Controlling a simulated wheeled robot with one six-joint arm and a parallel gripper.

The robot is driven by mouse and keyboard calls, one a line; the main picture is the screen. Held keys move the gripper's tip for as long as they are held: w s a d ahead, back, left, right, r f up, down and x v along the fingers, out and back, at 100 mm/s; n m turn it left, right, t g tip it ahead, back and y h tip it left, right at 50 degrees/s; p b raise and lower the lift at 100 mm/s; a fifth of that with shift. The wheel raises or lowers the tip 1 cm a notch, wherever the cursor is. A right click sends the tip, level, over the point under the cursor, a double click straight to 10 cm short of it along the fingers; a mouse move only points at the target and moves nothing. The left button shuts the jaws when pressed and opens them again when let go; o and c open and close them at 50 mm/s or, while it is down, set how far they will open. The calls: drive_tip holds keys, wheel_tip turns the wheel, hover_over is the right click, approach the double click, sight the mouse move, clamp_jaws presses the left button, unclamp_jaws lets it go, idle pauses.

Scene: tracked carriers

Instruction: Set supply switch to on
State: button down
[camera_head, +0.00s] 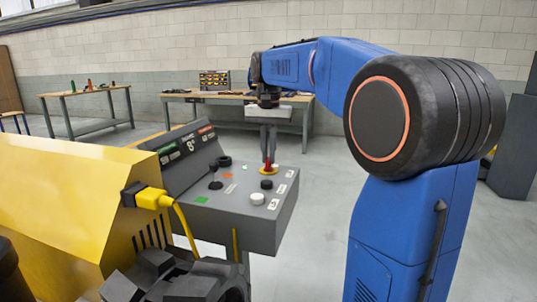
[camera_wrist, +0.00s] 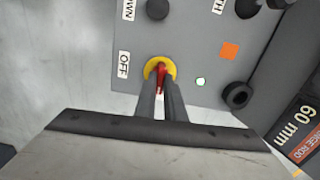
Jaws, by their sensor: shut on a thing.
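The supply switch, a red handle on a round yellow base (camera_head: 268,170), sits near the far edge of a grey control panel (camera_head: 240,224). In the wrist view the yellow base (camera_wrist: 150,68) lies beside a white OFF label (camera_wrist: 123,64). My gripper (camera_wrist: 161,88) points at the panel with its two fingers closed around the red handle. It also shows from above the switch in the head view (camera_head: 269,156). The fingers hide part of the handle, so its exact setting cannot be told. A small light (camera_wrist: 200,82) near the switch glows whitish green.
The panel also carries a black joystick (camera_head: 215,184), a white button (camera_head: 257,198) and an orange square (camera_wrist: 229,50). A yellow machine body (camera_head: 70,205) with a yellow cable (camera_head: 186,228) stands at left. Workbenches (camera_head: 88,92) stand along the back wall.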

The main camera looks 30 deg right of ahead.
sight(268, 158)
drive_tip(key=shift+m, duration=0.4)
drive_tip(key=c, duration=1.8)
unclamp_jaws()
drive_tip(key=shift+c, duration=0.2)
wheel_tip(268, 158, up, 18)
drive_tip(key=shift+f, duration=0.25)
